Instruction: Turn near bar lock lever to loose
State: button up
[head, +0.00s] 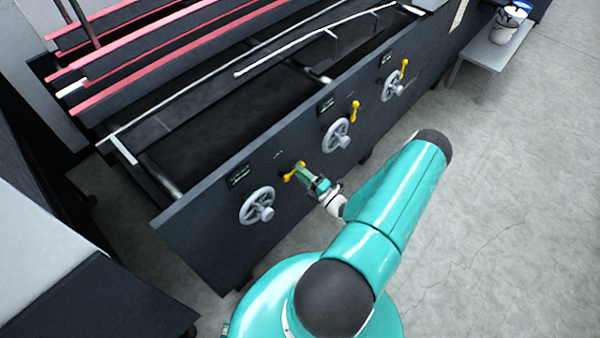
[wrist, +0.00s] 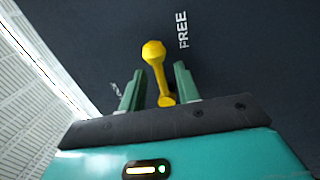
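The near bar lock lever (head: 290,176) is yellow and sits on the dark side panel, beside the nearest handwheel. In the head view my gripper (head: 304,174) is at this lever and partly covers it. In the wrist view the lever (wrist: 157,70) stands between the two green fingers of my gripper (wrist: 157,72). Its round knob reaches past the fingertips, and its lower end is close to the palm. The fingers are apart, with dark panel showing on both sides of the lever. A white "FREE" label (wrist: 182,30) is right of the knob. Another marking, left of the fingers, is mostly hidden.
The nearest grey handwheel (head: 257,206) is just left of my gripper. A middle handwheel (head: 337,135) with its yellow lever (head: 354,111), and a far handwheel (head: 393,87) with its lever (head: 404,69), follow along the panel. Open floor (head: 490,200) lies to the right.

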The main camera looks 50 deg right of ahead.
jog(key=s+f, duration=0.2)
jog(key=s, duration=1)
jog(key=shift+s+d+f, duration=0.15)
jog(key=shift+s+f, duration=0.1)
jog(key=shift+s, duration=0.1)
jog(key=shift+r, duration=0.1)
jog(key=w+a+r+n+g+y, duration=0.4)
jog(key=a+r+n+g, duration=0.1)
jog(key=r+n, duration=0.35)
jog(key=w+a+r+n+g+y, duration=0.3)
jog(key=a+r+n+g, duration=0.25)
jog(key=r+n, duration=0.35)
jog(key=w+a+r+n+g+y, duration=0.4)
jog(key=r+n+g, duration=0.25)
jog(key=n, duration=0.45)
jog(key=s+a+r+n+h, duration=0.2)
jog(key=a+r+n+h, duration=0.2)
jog(key=r+n, duration=0.4)
jog(key=s+a+r+n+t+h, duration=0.1)
jog(key=s+a+r+n+h, duration=0.2)
jog(key=a+r+n, duration=0.4)
jog(key=s+a+r+n+t+h, duration=0.1)
jog(key=s+a+r+n+h, duration=0.2)
jog(key=a+r+n, duration=0.3)
notch_tip(320, 180, up, 3)
jog(key=n+h, duration=0.1)
jog(key=n, duration=0.3)
jog(key=shift+a+h, duration=0.25)
jog(key=shift+h, duration=0.15)
